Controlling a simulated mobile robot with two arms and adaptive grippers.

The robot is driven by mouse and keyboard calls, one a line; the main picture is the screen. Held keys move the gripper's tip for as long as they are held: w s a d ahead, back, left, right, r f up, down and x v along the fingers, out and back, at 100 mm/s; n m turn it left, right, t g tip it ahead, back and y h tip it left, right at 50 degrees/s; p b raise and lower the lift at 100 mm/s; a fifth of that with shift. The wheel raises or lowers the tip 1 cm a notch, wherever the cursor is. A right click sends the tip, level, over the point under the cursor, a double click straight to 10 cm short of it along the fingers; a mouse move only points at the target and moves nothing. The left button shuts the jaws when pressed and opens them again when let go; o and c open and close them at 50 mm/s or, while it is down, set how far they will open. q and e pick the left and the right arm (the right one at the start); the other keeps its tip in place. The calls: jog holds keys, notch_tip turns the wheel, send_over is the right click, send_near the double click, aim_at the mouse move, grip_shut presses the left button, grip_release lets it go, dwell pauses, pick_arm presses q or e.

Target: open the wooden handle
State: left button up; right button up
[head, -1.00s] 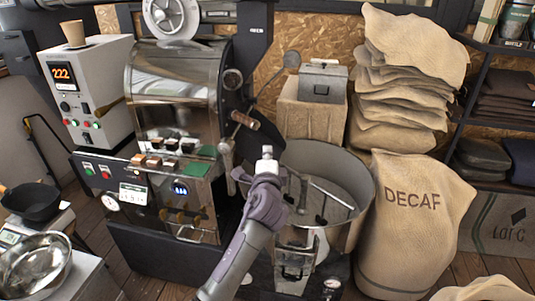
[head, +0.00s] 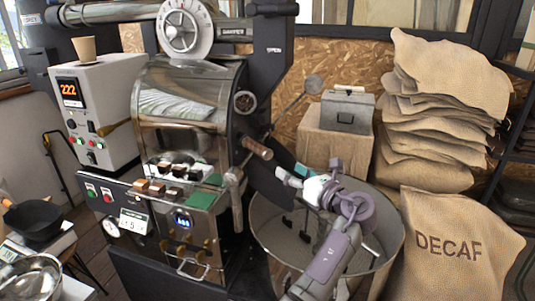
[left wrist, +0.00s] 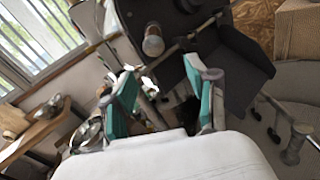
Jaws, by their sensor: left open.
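The wooden handle (head: 257,148) is a short brown grip on a metal lever at the right side of the roaster's front. It points down to the right. In the left wrist view its rounded end (left wrist: 153,41) shows beyond the fingers, near the top middle. My left gripper (head: 291,174) is open and empty, with teal finger pads. It is to the lower right of the handle, over the round cooling bin, and apart from the handle. In the left wrist view the gripper's fingers (left wrist: 165,100) are spread with nothing between them. My right gripper is in neither view.
The steel roaster (head: 180,110) stands left of my gripper. The round cooling bin (head: 395,232) lies below it. A grey box (head: 347,112) on a burlap-covered stand, stacked sacks (head: 440,110) and a DECAF sack (head: 450,250) are behind and to the right.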

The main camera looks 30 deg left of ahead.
aim_at(261, 151)
pick_arm(q)
jog(key=a, duration=0.2)
jog(key=w+a+r, duration=0.1)
jog(key=shift+a+m+g+p, duration=0.3)
jog(key=shift+g+p, duration=0.05)
jog(key=shift+g, duration=0.05)
jog(key=x, duration=0.8)
jog(key=shift+p, duration=0.4)
jog(key=shift+x, duration=0.8)
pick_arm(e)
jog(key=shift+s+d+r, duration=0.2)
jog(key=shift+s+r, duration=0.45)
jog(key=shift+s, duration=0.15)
pick_arm(q)
jog(key=shift+c, duration=0.2)
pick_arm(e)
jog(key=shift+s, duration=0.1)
pick_arm(q)
grip_shut()
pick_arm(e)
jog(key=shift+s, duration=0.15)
pick_arm(q)
jog(key=shift+d, duration=0.1)
